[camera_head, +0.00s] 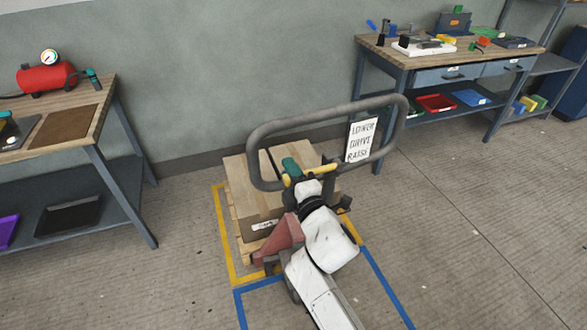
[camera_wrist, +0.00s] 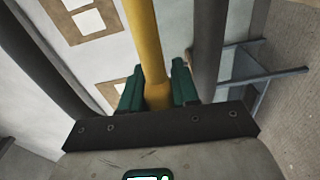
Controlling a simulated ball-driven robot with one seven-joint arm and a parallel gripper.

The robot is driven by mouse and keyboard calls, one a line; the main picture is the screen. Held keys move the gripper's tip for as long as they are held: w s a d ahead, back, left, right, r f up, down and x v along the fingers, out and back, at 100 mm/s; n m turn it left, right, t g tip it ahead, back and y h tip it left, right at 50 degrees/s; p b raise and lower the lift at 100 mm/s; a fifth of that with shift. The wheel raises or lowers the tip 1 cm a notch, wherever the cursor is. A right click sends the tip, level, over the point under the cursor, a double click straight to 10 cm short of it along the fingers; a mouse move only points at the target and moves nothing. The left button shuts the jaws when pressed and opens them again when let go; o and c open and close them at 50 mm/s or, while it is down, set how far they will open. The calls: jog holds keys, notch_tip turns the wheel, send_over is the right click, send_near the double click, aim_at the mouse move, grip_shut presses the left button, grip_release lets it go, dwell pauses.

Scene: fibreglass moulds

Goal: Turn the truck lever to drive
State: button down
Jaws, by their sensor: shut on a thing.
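The truck's grey loop handle (camera_head: 322,110) stands upright in the middle of the head view. A white sign (camera_head: 361,140) on it reads lower, drive, raise from top to bottom. The yellow lever (camera_head: 323,169) sits low within the loop, left of the sign. In the wrist view the yellow lever (camera_wrist: 146,45) runs between the two green fingers of my gripper (camera_wrist: 158,85). My arm hides the lower part of the truck.
A cardboard box (camera_head: 249,180) on a wooden pallet (camera_head: 233,215) stands behind the handle, inside yellow floor tape. Blue tape (camera_head: 385,285) marks the floor nearer me. Workbenches stand at left (camera_head: 85,130) and back right (camera_head: 460,57). The floor at right is clear.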

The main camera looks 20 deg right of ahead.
jog(key=shift+f+n, duration=0.35)
jog(key=shift+n, duration=0.05)
jog(key=c, duration=1)
grip_release()
jog(key=shift+o, duration=0.4)
jog(key=shift+f, duration=0.15)
